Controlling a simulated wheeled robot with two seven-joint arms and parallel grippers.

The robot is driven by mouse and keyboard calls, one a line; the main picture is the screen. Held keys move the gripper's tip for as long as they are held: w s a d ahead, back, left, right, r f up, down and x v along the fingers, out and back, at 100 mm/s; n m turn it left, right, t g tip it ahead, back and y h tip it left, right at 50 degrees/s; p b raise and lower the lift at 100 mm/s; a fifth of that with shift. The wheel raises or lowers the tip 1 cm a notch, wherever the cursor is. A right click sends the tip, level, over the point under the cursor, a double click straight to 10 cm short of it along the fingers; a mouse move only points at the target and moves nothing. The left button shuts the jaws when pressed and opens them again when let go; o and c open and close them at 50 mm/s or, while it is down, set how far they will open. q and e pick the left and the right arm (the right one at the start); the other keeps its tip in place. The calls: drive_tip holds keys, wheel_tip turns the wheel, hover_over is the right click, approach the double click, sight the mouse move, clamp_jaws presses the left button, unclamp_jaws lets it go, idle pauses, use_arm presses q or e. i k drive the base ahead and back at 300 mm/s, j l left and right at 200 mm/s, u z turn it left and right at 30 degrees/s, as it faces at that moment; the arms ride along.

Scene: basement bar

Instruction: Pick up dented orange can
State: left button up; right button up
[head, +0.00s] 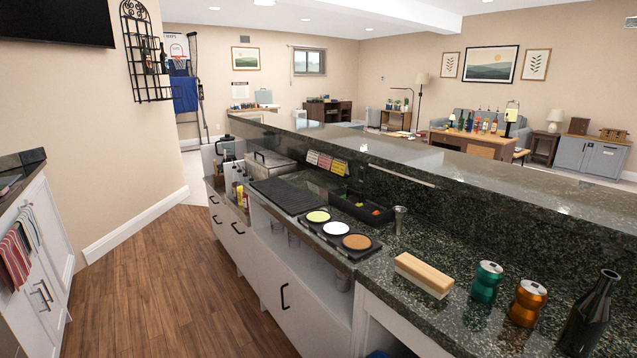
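The dented orange can (527,303) stands upright on the dark granite counter at the lower right. Its sides are pinched in at the middle and its top is silver. A similar dented teal can (487,282) stands just to its left, and a dark glass bottle (590,315) stands just to its right. Neither of my grippers shows in the head view, so I cannot see whether they are open or shut.
A metal jigger (400,219) and a tray with three coloured discs (336,229) are farther left. The raised bar ledge (440,175) runs behind. The wooden floor (170,290) is clear.

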sight(524, 311)
drive_tip(key=k+l+u, duration=0.2)
drive_tip(key=i+z, duration=0.1)
drive_tip(key=z, duration=1.3)
